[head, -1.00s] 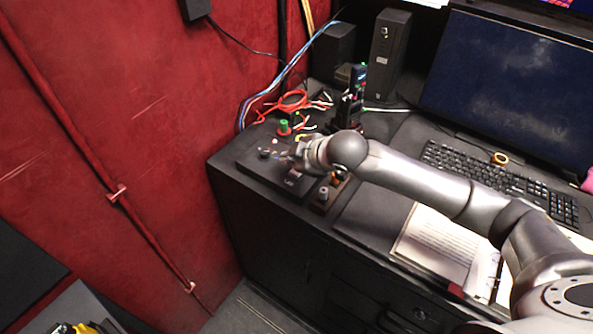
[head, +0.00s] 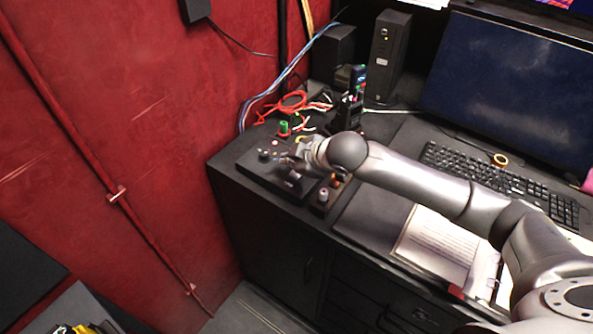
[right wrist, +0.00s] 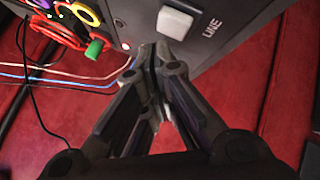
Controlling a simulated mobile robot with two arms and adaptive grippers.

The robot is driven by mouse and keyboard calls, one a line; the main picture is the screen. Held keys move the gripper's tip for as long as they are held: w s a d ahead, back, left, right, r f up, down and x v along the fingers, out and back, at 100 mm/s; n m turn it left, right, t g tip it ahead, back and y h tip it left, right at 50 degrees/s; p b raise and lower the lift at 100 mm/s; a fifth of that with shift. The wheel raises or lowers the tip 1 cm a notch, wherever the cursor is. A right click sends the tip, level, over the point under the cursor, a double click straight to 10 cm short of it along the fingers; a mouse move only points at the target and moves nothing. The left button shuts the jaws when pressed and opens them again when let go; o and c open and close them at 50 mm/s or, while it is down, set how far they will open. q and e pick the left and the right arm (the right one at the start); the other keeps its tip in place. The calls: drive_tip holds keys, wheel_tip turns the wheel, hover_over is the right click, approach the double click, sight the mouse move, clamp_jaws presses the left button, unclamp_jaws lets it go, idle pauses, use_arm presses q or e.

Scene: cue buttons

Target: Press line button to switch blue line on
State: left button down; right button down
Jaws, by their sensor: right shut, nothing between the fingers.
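The line button (right wrist: 175,22) is a pale square button on a black control box, with the word LINE printed beside it in the right wrist view. The box (head: 248,167) sits on the desk's left corner in the head view. My right gripper (right wrist: 152,50) is shut and empty, its tips just below the button in the picture. I cannot tell whether they touch the box. In the head view my right gripper (head: 290,168) is over the box and hides part of its top. A blue cable (right wrist: 62,82) runs beside the box. My left gripper is not in view.
A green knob (head: 284,127) and red cables (head: 291,101) lie behind the box. A small box with a knob (head: 323,194) stands to its right. A keyboard (head: 480,176), monitor (head: 510,80) and open binder (head: 440,240) are farther right. A red wall (head: 110,120) is left.

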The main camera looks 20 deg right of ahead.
drive_tip(key=shift+f, duration=0.15)
drive_tip(key=shift+f, duration=0.25)
drive_tip(key=shift+f, duration=0.6)
idle(0.7)
drive_tip(key=shift+r, duration=0.1)
drive_tip(key=shift+r+p, duration=0.9)
drive_tip(key=shift+p, duration=0.35)
wheel_tip(320, 180, up, 5)
drive_tip(key=p, duration=0.5)
drive_tip(key=shift+p, duration=0.35)
